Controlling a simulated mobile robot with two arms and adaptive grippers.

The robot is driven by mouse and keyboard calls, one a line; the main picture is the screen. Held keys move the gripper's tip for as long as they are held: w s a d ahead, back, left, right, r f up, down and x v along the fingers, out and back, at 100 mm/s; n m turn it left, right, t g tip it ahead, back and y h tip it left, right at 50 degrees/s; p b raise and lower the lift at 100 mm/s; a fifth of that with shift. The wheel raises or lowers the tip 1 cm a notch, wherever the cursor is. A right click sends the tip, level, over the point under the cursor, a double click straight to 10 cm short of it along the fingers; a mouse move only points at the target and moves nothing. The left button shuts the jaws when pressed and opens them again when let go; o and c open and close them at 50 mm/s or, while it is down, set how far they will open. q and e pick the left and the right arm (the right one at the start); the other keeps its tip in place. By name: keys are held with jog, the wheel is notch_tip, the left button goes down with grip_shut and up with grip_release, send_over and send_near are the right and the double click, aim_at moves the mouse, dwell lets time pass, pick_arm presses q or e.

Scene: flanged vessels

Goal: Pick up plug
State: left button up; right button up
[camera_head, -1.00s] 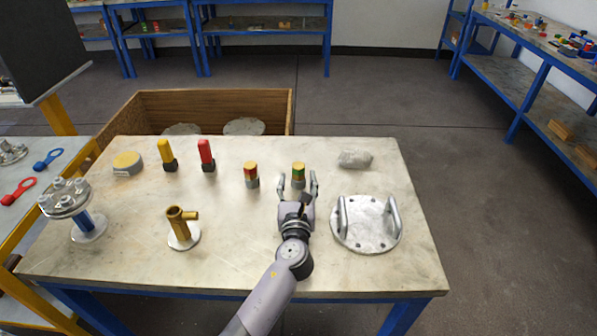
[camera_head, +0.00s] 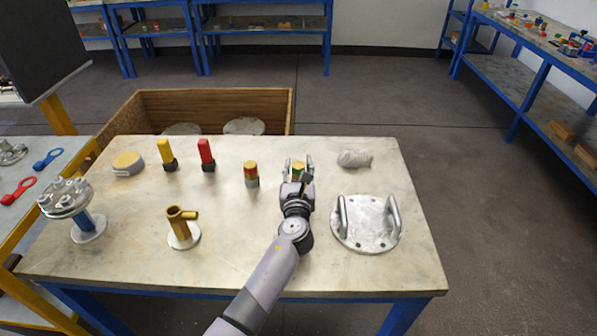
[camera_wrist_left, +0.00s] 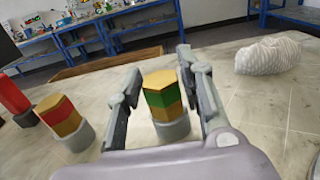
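The plug may be either of two small pieces on the table. One has a yellow, green and orange hexagonal body on a grey round base (camera_wrist_left: 163,97); its top shows in the head view (camera_head: 298,169). My left gripper (camera_head: 298,168) is around it, one finger on each side. In the wrist view the left gripper (camera_wrist_left: 158,85) is open, with gaps between fingers and piece. The other piece, with red and yellow bands (camera_head: 251,174), stands to the left; it also shows in the wrist view (camera_wrist_left: 66,120). My right gripper is not in view.
A flanged plate with two handles (camera_head: 366,222) lies to the right. A crumpled whitish roll (camera_head: 355,158) lies behind it. Red (camera_head: 206,154) and yellow (camera_head: 167,154) upright pieces, a brass pipe fitting (camera_head: 181,224) and a bolted flange (camera_head: 67,200) stand to the left.

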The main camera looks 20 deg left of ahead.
pick_arm(q)
grip_shut()
jog(key=shift+r, duration=0.15)
notch_tip(320, 180, up, 9)
jog(key=p, duration=0.4)
jog(key=shift+r+p, duration=0.2)
jog(key=shift+p, duration=0.1)
notch_tip(320, 180, up, 9)
jog(key=p, duration=0.2)
send_over(298, 166)
jog(key=shift+s+r, duration=0.1)
jog(key=shift+r, duration=0.6)
jog(key=shift+f, duration=0.1)
